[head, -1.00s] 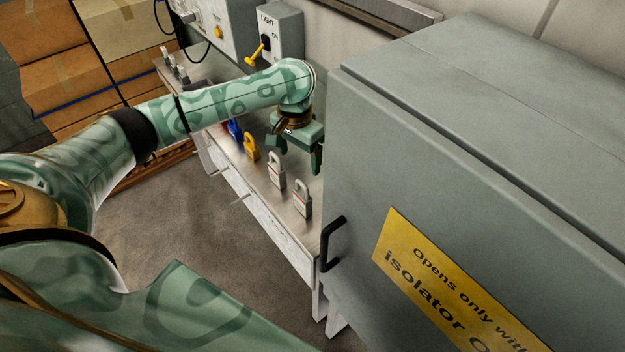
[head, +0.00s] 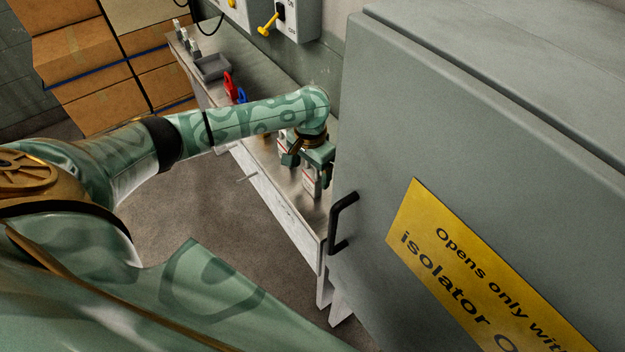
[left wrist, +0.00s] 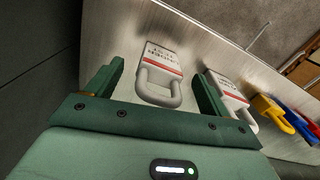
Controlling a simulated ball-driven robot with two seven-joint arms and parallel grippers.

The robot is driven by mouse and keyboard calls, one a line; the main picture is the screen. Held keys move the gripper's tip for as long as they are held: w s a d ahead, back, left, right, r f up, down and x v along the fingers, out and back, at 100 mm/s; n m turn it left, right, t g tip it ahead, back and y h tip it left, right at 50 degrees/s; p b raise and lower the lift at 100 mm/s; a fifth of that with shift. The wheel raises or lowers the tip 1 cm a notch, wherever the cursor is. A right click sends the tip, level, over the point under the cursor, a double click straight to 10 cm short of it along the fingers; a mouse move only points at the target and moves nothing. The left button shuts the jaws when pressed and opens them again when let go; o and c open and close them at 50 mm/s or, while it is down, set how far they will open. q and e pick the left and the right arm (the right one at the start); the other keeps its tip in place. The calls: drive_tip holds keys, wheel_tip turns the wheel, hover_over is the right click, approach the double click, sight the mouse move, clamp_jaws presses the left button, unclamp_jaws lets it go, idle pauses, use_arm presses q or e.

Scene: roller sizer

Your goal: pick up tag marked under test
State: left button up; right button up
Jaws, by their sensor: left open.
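A white padlock-shaped tag (left wrist: 160,62) with a red stripe lies on the bench between my left gripper's fingers in the left wrist view. Its upside-down print seems to read "under test". In the head view this tag (head: 311,183) shows below the gripper, partly hidden. My left gripper (head: 307,166) is open around the tag's sides, with gaps to it in the left wrist view (left wrist: 158,78). A second similar white tag (left wrist: 232,92) sits just right of the right finger, partly hidden by it. My right gripper is not in view.
A grey cabinet (head: 440,110) with a black handle (head: 341,222) stands close on the right. A small grey tray (head: 212,67) lies at the far end.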

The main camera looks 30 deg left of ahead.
use_arm(q)
drive_tip(key=shift+w+f, duration=0.1)
drive_tip(key=shift+f, duration=0.85)
drive_tip(key=shift+r, duration=0.1)
drive_tip(key=shift+c, duration=1)
drive_tip(key=c, duration=0.9)
wheel_tip(320, 180, up, 10)
drive_tip(key=p, duration=0.4)
